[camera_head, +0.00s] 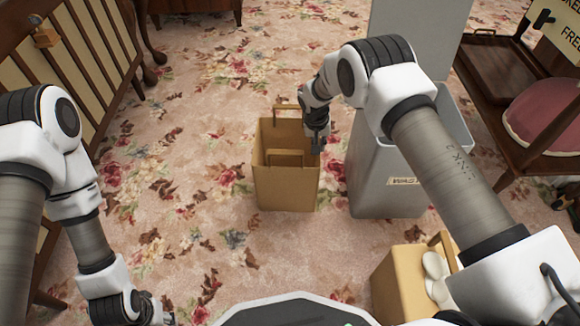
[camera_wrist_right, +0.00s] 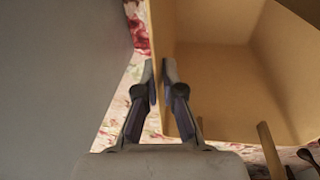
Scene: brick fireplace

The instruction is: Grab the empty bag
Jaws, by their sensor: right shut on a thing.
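An open brown paper bag (camera_head: 286,190) with handles stands upright on the carpet, left of a grey bin. Its inside looks empty in the right wrist view (camera_wrist_right: 215,85). My right gripper (camera_head: 317,148) is at the bag's right rim. In the right wrist view its two fingers (camera_wrist_right: 159,72) are shut on the bag's side wall, one on each face. My left gripper (camera_head: 145,310) is low at the left, apart from the bag, and its fingers are not clear. A second brown bag (camera_head: 398,285), holding white rounded things (camera_head: 436,268), stands at the lower right, partly hidden by my right arm.
The grey waste bin (camera_head: 378,185) stands close to the right of the empty bag, its lid raised. A wooden chair with a pink cushion (camera_head: 543,110) is at the right. A slatted wooden piece (camera_head: 75,60) is at the left. Floral carpet (camera_head: 200,130) is free left of the bag.

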